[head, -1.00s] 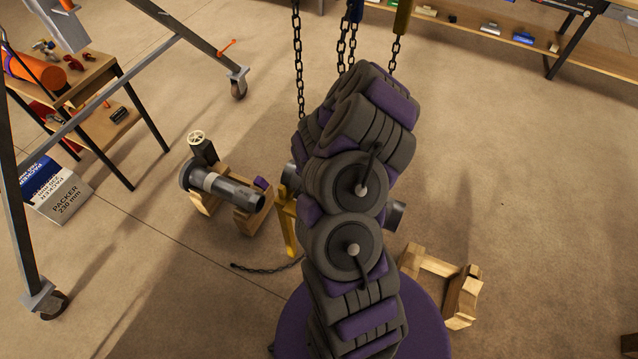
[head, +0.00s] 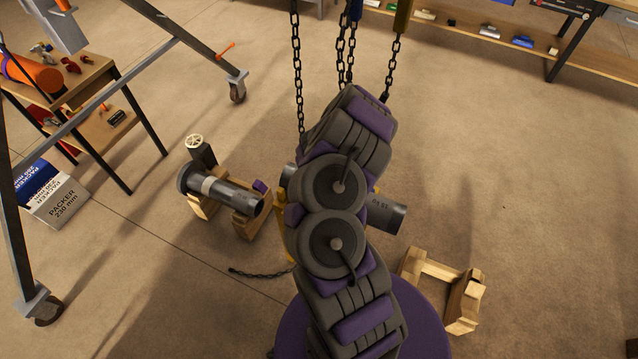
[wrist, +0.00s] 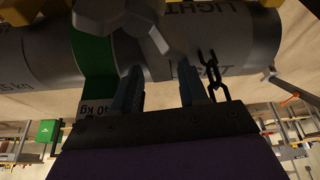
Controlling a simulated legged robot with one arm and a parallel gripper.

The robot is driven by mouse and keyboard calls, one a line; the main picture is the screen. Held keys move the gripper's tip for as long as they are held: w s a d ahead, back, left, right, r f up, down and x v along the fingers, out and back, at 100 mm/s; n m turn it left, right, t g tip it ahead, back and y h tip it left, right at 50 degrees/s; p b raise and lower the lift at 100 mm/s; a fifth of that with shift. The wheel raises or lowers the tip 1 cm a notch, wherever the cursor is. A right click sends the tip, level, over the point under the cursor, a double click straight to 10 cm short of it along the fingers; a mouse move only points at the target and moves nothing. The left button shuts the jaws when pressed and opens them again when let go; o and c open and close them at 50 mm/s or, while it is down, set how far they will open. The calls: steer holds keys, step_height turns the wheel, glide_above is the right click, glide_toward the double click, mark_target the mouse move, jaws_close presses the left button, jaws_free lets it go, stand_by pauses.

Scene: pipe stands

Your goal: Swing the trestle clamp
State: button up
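The trestle clamp is hard to identify. In the wrist view a grey lever-like piece with a rounded hub (wrist: 140,22) lies across a dark grey pipe (wrist: 235,40) with a green band (wrist: 95,55). Yellow parts (wrist: 268,3) show at the top edge. My gripper (wrist: 162,82) has its two blue fingers apart below the lever, close to the pipe; I cannot tell whether they touch it. Nothing shows gripped between them. In the head view my arm hides the gripper and most of the pipe (head: 387,214); a little of a yellow support shows beside the arm (head: 283,245).
Chains (head: 297,80) hang close to my arm, and one shows near the right finger (wrist: 213,78). A valve-ended pipe (head: 222,190) rests on wooden cradles at left. An empty wooden cradle (head: 440,272) stands at right. The floor further right is clear.

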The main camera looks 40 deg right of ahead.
jaws_close()
